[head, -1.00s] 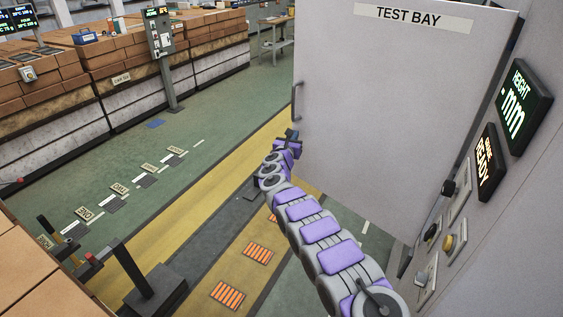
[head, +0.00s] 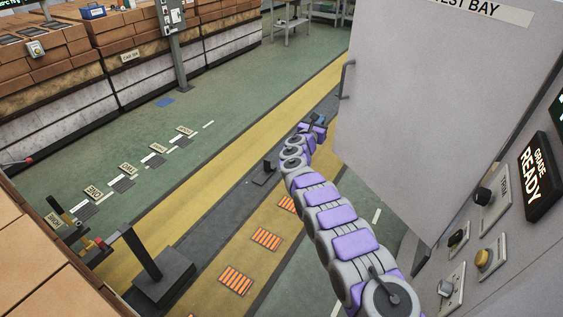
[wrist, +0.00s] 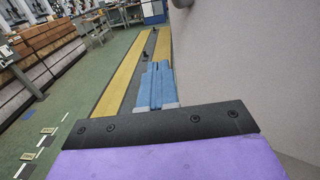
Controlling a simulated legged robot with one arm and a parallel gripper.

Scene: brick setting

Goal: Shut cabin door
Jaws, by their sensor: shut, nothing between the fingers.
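The cabin door (head: 440,110) is a large pale grey panel with a "TEST BAY" sign at its top. It stands swung open from the cabin wall on the right. A dark handle (head: 346,80) is on its left edge. My gripper (head: 318,120) is just left of the door's free edge, below the handle, and looks apart from the door. In the wrist view, the blue fingers of my gripper (wrist: 157,85) are together and empty, with the door face (wrist: 245,60) close on the right. The handle is not clear in the wrist view.
The cabin wall carries knobs, a yellow button (head: 483,258) and a "GRADE READY" display (head: 541,175). A black post on a block base (head: 158,280) stands at lower left. Brick stacks (head: 120,30) line the far left.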

